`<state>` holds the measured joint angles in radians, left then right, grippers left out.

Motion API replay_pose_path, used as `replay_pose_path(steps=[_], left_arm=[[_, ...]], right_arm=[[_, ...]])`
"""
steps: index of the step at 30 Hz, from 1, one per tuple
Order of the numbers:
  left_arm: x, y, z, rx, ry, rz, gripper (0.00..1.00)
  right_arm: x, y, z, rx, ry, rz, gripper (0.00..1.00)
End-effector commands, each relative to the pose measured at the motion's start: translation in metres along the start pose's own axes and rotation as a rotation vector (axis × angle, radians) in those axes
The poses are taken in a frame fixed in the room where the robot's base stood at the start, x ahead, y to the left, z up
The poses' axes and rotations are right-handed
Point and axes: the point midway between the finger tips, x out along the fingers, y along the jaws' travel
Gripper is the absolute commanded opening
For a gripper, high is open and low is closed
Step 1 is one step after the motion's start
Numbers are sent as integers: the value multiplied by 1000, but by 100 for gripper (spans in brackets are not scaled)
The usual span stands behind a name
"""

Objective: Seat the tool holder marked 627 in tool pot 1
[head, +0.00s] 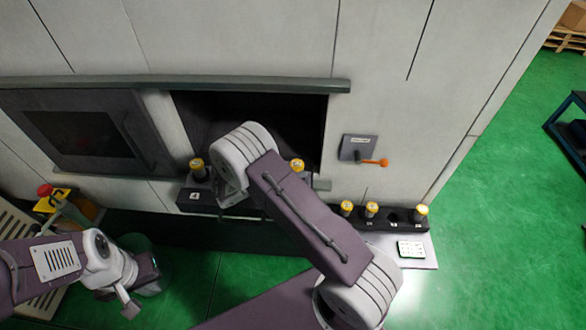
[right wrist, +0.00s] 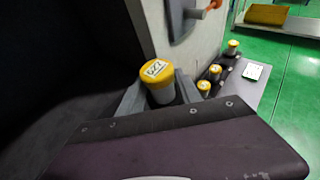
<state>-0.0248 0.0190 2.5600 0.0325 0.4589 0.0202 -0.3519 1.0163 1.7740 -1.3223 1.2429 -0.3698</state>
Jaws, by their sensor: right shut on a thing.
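The tool holder marked 627 (right wrist: 158,75) has a yellow cap and stands between the grey fingers of my right gripper (right wrist: 160,95) in the right wrist view. My right gripper is shut on it. In the head view a yellow cap, apparently this holder's (head: 298,165), shows just right of my right arm, at the dark machine opening. The pot bar (head: 196,198) with a label 4 runs along the opening's front edge. My arm hides much of it, and I cannot make out pot 1. My left gripper (head: 140,292) is low at the left, away from the holders; its jaws are unclear.
Another yellow-capped holder (head: 197,170) stands in the bar's left end. A dark rack (head: 393,219) at right holds several yellow-capped holders. An orange-handled lever (head: 372,161) is on the wall. A red emergency button (head: 45,190) is at left.

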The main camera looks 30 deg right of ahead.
Motion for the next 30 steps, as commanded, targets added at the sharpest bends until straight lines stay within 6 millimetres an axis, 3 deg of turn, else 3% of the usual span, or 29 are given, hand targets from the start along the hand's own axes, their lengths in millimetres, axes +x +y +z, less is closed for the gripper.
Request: replay_pose_path(steps=[3,30], left_arm=[[12,0,1,0,0,0,0],[18,0,2,0,0,0,0]], right_arm=[[5,0,-12,1,-2,1,0],[8,0,-18,0,-1,1,0]])
